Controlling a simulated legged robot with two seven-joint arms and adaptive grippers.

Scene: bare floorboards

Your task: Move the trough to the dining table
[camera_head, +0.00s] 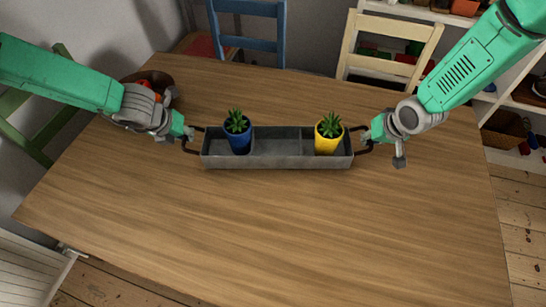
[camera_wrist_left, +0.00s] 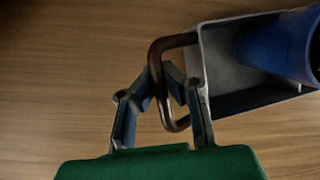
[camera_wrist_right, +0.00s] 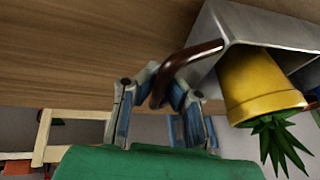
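The grey trough (camera_head: 278,162) is level over the middle of the wooden dining table (camera_head: 270,235); I cannot tell whether its base touches the top. A blue pot with a plant (camera_head: 238,141) stands in its left part and a yellow pot with a plant (camera_head: 327,144) in its right part. My left gripper (camera_head: 191,133) is shut on the left dark handle (camera_wrist_left: 184,41), its fingers around the bar. My right gripper (camera_head: 365,136) is shut on the right handle (camera_wrist_right: 200,53) in the same way. The pots also show in the left wrist view (camera_wrist_left: 275,48) and right wrist view (camera_wrist_right: 258,85).
A dark bowl with red items (camera_head: 150,80) is at the table's back left, partly behind my left arm. A blue chair (camera_head: 248,42), a cream chair (camera_head: 390,50) and a green chair (camera_head: 45,130) surround the table. The table's front half is clear.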

